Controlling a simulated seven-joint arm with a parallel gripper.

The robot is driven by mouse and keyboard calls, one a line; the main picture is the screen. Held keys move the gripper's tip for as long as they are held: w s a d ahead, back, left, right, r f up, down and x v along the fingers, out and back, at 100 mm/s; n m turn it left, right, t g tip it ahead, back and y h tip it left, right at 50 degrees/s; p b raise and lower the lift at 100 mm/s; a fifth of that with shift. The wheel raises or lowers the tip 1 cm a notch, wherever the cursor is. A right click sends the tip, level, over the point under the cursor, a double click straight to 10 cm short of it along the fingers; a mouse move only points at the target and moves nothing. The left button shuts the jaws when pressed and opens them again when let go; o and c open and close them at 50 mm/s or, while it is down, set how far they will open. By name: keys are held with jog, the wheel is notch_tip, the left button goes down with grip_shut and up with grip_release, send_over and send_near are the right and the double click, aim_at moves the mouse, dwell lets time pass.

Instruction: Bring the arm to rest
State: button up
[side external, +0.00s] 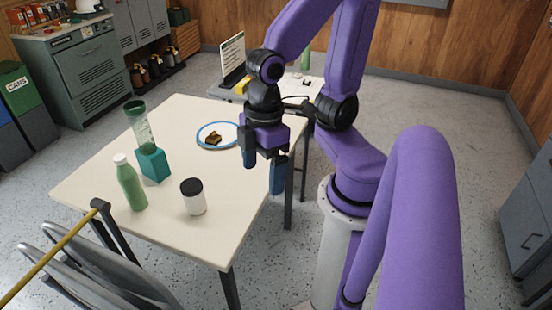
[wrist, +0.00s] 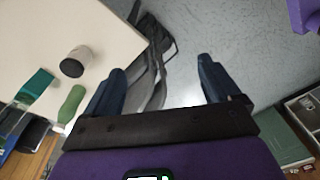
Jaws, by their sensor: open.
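My gripper (side external: 264,176) hangs over the right edge of the cream table (side external: 118,188) in the side view, fingers pointing down. Its two blue fingers are apart with nothing between them. In the wrist view my gripper (wrist: 160,88) shows the floor and a grey chair between its fingers. On the table, a white jar with a black lid (side external: 194,197) stands apart from the gripper, to its left. It also shows in the wrist view (wrist: 75,62).
Grey chairs (side external: 95,268) stand at the near side. Open floor lies right of my arm.

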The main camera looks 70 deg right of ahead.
jog(key=shift+s+d+r+n+h, duration=0.25)
jog(key=shift+s+d+n, duration=0.1)
jog(key=shift+s+d, duration=0.2)
jog(key=shift+s+d+r+n+h, duration=0.15)
jog(key=shift+s+d+r+n, duration=0.1)
jog(key=shift+s+d+n, duration=0.2)
